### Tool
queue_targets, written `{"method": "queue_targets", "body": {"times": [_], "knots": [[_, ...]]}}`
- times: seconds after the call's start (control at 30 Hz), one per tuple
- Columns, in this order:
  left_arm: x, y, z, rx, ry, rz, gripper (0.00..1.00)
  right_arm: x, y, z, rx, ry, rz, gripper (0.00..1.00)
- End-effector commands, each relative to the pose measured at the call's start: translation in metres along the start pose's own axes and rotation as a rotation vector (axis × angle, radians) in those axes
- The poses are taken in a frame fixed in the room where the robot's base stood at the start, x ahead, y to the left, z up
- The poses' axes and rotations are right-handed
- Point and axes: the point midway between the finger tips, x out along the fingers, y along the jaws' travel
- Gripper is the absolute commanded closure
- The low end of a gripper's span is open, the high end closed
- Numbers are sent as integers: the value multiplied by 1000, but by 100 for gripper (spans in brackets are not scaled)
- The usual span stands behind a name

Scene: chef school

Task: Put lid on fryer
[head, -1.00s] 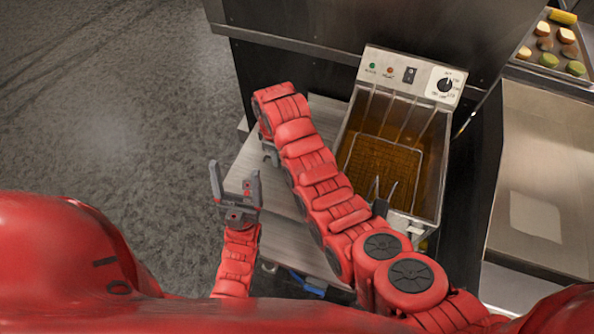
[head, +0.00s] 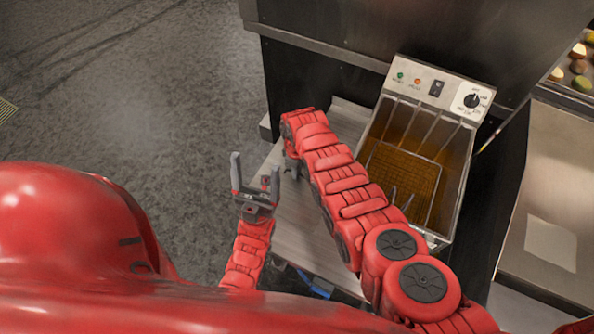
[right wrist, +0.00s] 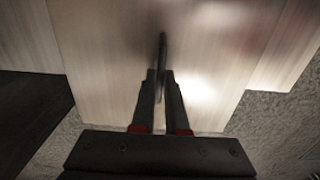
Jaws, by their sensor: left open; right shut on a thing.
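The fryer (head: 455,160) stands open at the upper right in the head view, with oil and a wire basket (head: 405,170) inside. My right arm reaches across the metal worktop left of the fryer. My right gripper (head: 292,166) is low over the worktop, mostly hidden by its wrist. In the right wrist view it (right wrist: 162,75) is shut on a thin dark upright piece that looks like the lid's handle (right wrist: 162,48). A brushed metal panel (right wrist: 205,100), perhaps the lid, lies under it; its outline is unclear. My left gripper (head: 255,165) is open and empty, left of the right one.
The brushed metal worktop (head: 300,225) lies between my arms and the fryer. A dark appliance wall (head: 350,45) rises behind the fryer. A steel counter (head: 555,180) and a food tray (head: 575,75) are at the right. The floor (head: 150,90) at the left is clear.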

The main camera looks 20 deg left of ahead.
Motion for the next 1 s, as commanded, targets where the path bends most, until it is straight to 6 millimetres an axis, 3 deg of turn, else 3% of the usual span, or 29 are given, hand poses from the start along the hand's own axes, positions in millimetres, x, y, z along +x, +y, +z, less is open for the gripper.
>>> {"method": "queue_targets", "body": {"times": [0.33, 0.37, 0.5, 1.0], "knots": [[-5, 0, 1, 0, 0, 0, 23, 5, 0, 0, -1, 1, 0, 100], [-3, 0, 1, 0, 0, 0, 23, 3, 0, 0, -1, 1, 0, 83], [-3, 0, 0, 0, 0, 0, 23, 3, 0, 0, -1, 0, 0, 58], [3, 0, 0, 0, 0, 0, 23, -8, 0, 0, -2, 0, -1, 58]]}}
